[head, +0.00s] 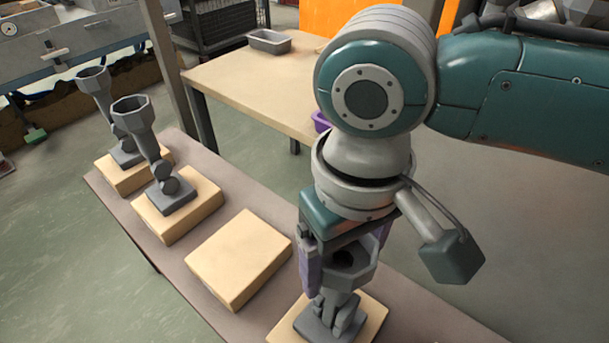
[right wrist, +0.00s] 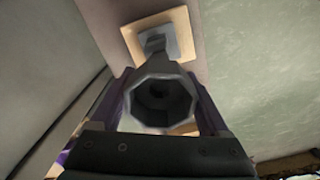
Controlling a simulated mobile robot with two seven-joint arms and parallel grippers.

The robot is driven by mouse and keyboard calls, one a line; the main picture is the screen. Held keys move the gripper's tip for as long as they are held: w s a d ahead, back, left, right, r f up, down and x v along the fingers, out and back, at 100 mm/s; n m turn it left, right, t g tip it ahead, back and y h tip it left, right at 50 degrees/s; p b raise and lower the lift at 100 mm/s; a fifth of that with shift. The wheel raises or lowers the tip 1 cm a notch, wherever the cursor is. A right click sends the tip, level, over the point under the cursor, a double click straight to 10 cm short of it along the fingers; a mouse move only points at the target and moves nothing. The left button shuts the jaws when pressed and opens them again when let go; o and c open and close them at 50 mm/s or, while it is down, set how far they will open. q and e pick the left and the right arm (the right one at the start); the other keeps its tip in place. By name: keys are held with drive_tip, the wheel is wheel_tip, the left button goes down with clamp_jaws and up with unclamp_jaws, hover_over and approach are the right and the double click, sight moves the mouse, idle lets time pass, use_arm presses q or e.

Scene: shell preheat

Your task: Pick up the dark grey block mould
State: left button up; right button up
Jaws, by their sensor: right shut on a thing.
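A dark grey mould (head: 352,272) with an octagonal cup on top, a knobbly stem and a flat square base is at the lower middle of the head view. My right gripper (head: 345,258) is above it, with its purple fingers shut on both sides of the cup. In the right wrist view the open cup of the mould (right wrist: 160,88) sits between the fingers. Its base appears to be at a pale wooden block (head: 372,318); I cannot tell whether they touch. My left gripper is not in view.
Two similar grey moulds (head: 133,112) (head: 93,80) stand on wooden blocks at the left of the bench. An empty wooden block (head: 240,258) lies between them and my right gripper. A side table (head: 240,82) behind carries a grey pan (head: 269,40) and a purple thing (head: 320,121).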

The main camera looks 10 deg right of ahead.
clamp_jaws()
idle(0.5)
